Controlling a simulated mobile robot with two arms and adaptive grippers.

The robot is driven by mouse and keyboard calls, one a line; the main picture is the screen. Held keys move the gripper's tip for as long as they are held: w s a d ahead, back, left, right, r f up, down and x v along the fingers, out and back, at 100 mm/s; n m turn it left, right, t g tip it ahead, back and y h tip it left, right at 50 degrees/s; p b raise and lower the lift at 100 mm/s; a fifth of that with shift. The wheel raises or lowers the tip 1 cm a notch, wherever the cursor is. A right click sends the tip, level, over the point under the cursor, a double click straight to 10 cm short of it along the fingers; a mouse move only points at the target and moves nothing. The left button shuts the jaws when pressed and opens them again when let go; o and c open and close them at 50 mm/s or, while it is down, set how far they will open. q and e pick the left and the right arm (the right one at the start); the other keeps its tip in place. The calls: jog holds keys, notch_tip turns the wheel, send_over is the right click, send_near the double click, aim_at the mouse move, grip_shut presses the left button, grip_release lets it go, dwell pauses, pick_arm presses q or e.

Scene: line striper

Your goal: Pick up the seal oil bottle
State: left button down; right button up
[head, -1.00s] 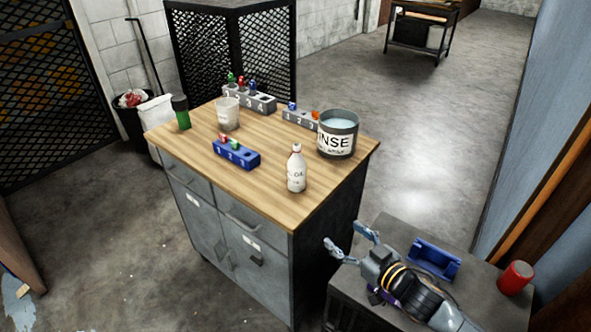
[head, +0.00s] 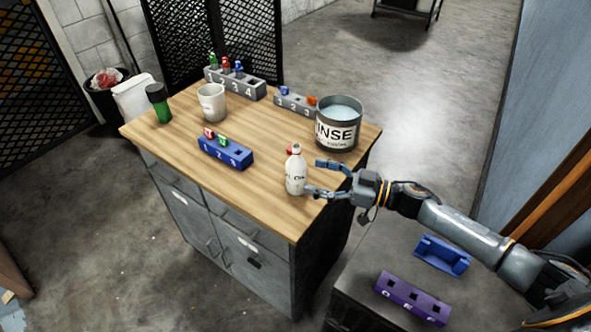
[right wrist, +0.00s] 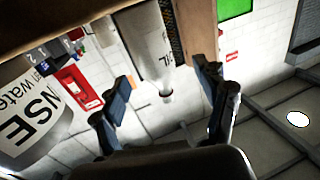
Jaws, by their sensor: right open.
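The seal oil bottle (head: 296,173) is a white bottle with a pale cap, standing upright near the front right edge of the wooden-topped cabinet (head: 268,205). My right gripper (head: 312,178) is open just to the right of the bottle, its two fingers pointing left toward it. In the right wrist view the bottle (right wrist: 146,48) shows upside down, ahead of and roughly between the open fingers (right wrist: 165,92). I cannot tell whether any finger touches it. My left gripper is not in view.
The RINSE pot (head: 338,125) stands behind the gripper. A blue numbered block (head: 225,153) lies left of the bottle. A side table holds a purple block (head: 411,299) and blue holder (head: 442,255).

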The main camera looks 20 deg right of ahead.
aim_at(296, 169)
jog(key=shift+p+x, duration=0.3)
jog(key=shift+x, duration=0.8)
jog(key=x, duration=0.3)
jog(key=shift+w+p, duration=0.35)
jog(key=shift+w, duration=0.15)
jog(key=shift+w+f, duration=0.1)
jog(key=c, duration=1.3)
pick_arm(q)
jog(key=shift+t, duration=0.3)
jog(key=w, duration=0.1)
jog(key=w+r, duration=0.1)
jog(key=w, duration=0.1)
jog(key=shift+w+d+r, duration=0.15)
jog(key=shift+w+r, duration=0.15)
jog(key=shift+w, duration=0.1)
pick_arm(e)
jog(key=shift+c, duration=0.6)
